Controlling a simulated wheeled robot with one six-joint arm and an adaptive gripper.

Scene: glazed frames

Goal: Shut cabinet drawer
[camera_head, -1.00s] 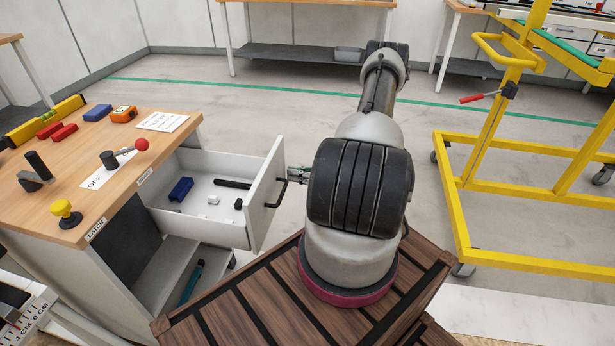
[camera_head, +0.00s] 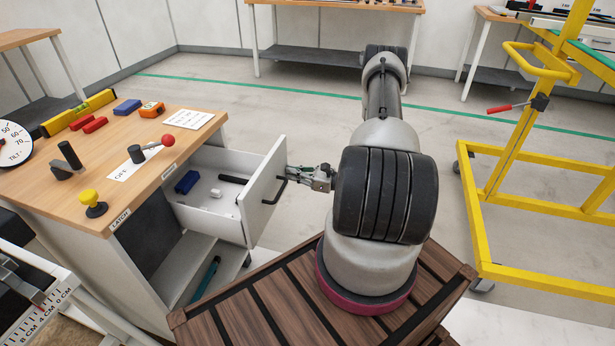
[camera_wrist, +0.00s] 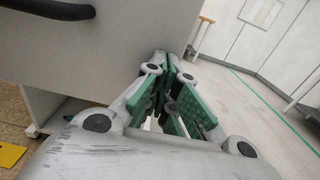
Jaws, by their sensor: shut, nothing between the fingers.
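The cabinet (camera_head: 130,240) has a wooden top, and its white drawer (camera_head: 215,208) stands partly open. The drawer front (camera_head: 263,200) faces right and carries a dark bar handle (camera_head: 276,191). In the wrist view the grey front (camera_wrist: 95,45) fills the upper left, with the handle (camera_wrist: 48,9) at the top corner. My gripper (camera_head: 291,170) is shut and empty, its fingertips at the outer face of the front, near its far edge and beyond the handle. In the wrist view the fingertips (camera_wrist: 172,60) overlap the front's right edge; whether they touch it I cannot tell.
The drawer holds a blue block (camera_head: 187,181), a small white piece and dark items. A yellow plunger (camera_head: 93,202) and a red-knobbed lever (camera_head: 150,149) stand on the cabinet top. A yellow frame cart (camera_head: 515,150) stands on the right. Open floor lies behind the drawer.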

